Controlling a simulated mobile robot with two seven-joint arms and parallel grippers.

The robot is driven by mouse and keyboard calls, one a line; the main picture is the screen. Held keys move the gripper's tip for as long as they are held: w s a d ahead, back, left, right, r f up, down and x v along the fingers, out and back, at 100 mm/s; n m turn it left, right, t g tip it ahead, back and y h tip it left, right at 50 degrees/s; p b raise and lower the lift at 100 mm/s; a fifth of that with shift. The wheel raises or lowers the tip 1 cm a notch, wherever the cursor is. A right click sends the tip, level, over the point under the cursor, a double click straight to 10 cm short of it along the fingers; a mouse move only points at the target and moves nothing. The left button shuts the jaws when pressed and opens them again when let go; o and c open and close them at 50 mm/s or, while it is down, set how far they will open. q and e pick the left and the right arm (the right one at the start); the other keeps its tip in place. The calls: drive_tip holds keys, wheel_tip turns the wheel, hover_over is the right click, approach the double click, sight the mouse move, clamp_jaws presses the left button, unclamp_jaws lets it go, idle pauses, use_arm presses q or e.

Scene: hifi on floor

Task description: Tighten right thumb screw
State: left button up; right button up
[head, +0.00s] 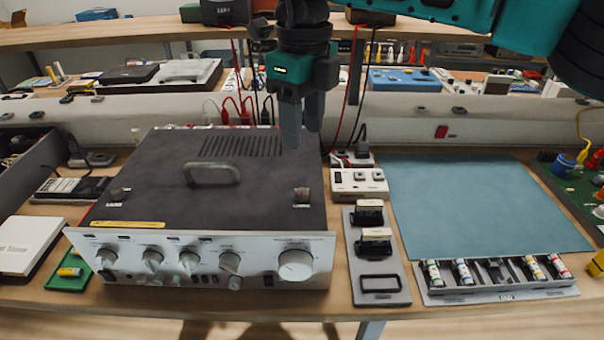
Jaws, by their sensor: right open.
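A hi-fi amplifier (262,208) with a dark top cover and a silver front panel sits on the bench, left of centre. A handle (211,173) stands on the cover. The right thumb screw (302,196) is a small metal piece near the cover's right front part. A similar left thumb screw (118,195) is near the left front part. My right gripper (302,140) hangs above the cover's back right part, fingers pointing down, open and empty. It is behind the right thumb screw in the picture and apart from it. My left gripper is not in view.
A grey tray (380,283) with dark blocks and a white power strip (358,182) lie right of the amplifier. A blue mat (475,205) is bare, with a battery holder (498,290) at its front. Red and black cables (352,85) hang behind.

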sight(302, 191)
wheel_tip(302, 191, down, 11)
drive_tip(key=shift+s+a+f, duration=0.1)
drive_tip(key=shift+s+f, duration=0.05)
drive_tip(key=shift+f, duration=0.05)
idle(0.3)
clamp_jaws()
